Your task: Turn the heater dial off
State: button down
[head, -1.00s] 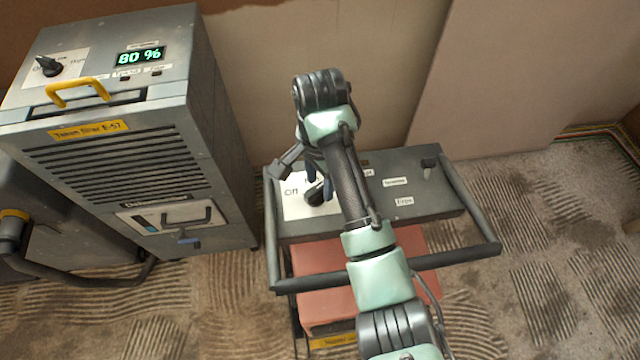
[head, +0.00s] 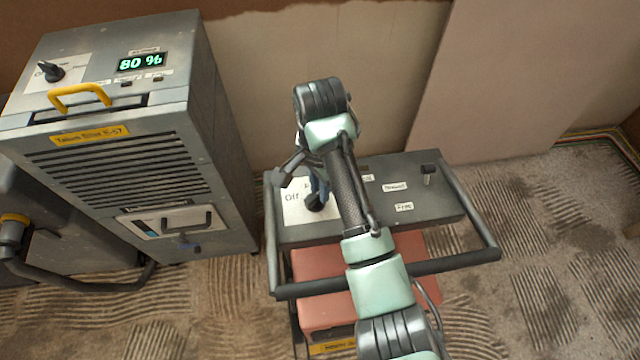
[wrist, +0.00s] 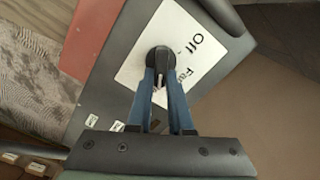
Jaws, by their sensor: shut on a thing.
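The heater (head: 440,195) is a red unit with a grey top panel and a dark tube frame. Its black dial (head: 314,207) sits on a white plate at the panel's left, partly hidden by my gripper. In the wrist view the dial (wrist: 156,54) is a round black knob beside the printed words "Off" and "Fa…". My gripper (head: 318,194) reaches down from above, and its blue fingers (wrist: 161,78) are shut on the dial's grip. Which mark the dial points to is hard to tell.
A grey filter unit (head: 110,180) with a yellow handle, its own dial (head: 50,72) and an "80 %" display stands to the left. A small black switch (head: 429,170) is on the heater panel's right. Walls stand close behind; carpet (head: 545,250) is free at right.

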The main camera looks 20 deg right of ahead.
jog(key=shift+r+p, duration=0.2)
jog(key=shift+p, duration=0.1)
jog(key=n+p, duration=0.2)
jog(key=p, duration=0.1)
jog(key=shift+r, duration=0.15)
jog(key=n+p, duration=0.3)
jog(key=shift+w+a+n, duration=0.15)
jog(key=shift+w+n, duration=0.1)
jog(key=shift+n, duration=0.05)
jog(key=n+p, duration=0.2)
jog(key=n, duration=0.1)
jog(key=shift+w+a+n+p, duration=0.1)
jog(key=shift+a+n+p, duration=0.05)
jog(key=shift+n+p, duration=0.2)
jog(key=n+p, duration=0.1)
jog(key=n, duration=0.1)
jog(key=n+p, duration=0.1)
jog(key=n, duration=0.1)
jog(key=shift+w+a+f+n, duration=0.1)
jog(key=shift+a+f+n, duration=0.1)
jog(key=shift+n, duration=0.05)
jog(key=n, duration=0.1)
jog(key=n+p, duration=0.1)
jog(key=n, duration=0.3)
jog(key=shift+a+p, duration=0.3)
jog(key=shift+p, duration=0.1)
jog(key=shift+a+n+p, duration=0.2)
jog(key=shift+n+p, duration=0.35)
jog(key=shift+n, duration=1.85)
